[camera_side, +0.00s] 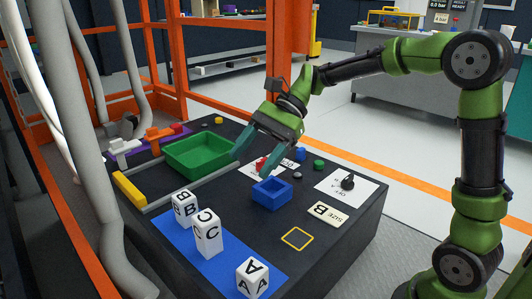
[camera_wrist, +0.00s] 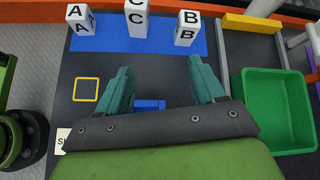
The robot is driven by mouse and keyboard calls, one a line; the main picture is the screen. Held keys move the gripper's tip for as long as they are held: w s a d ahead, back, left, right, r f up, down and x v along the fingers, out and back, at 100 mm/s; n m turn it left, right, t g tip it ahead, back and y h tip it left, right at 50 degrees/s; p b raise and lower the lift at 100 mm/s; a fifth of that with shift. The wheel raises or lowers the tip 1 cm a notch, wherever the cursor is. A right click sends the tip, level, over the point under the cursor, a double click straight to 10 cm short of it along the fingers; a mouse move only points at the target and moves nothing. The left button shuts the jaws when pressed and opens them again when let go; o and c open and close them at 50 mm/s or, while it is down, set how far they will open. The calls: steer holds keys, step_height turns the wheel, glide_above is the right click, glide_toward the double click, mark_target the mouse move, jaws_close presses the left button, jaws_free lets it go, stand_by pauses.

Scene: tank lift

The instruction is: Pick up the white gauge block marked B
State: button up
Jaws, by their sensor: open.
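The white gauge block marked B (camera_side: 184,207) stands upright on the blue mat (camera_side: 221,258), at the mat's far end in the side view. It also shows in the wrist view (camera_wrist: 187,24), at the right end of the mat. A taller white block C (camera_side: 207,233) and a white block A (camera_side: 252,278) stand on the same mat. My gripper (camera_side: 253,160) is open and empty above the table, beyond the blue tray and apart from all three blocks. In the wrist view my two teal fingers (camera_wrist: 162,80) are spread, with nothing held between them.
A small blue tray (camera_side: 271,194) stands mid-table, partly hidden by my gripper in the wrist view. A green bin (camera_side: 200,151) stands at the back left beside grey rails. A yellow bar (camera_side: 130,188), a "SIZE B" card (camera_side: 322,214) and a yellow square outline (camera_side: 297,239) lie around.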

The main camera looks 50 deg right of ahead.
mark_target(188, 194)
steer(key=w+m+y, duration=0.3)
steer(key=w, duration=0.2)
steer(key=shift+g, duration=0.3)
steer(key=x, duration=1.1)
steer(key=shift+a+f, duration=0.1)
steer(key=shift+w+x, duration=0.15)
steer(key=shift+x, duration=1.2)
steer(key=shift+w+x, duration=0.2)
steer(key=shift+x, duration=1.2)
steer(key=shift+c, duration=0.3)
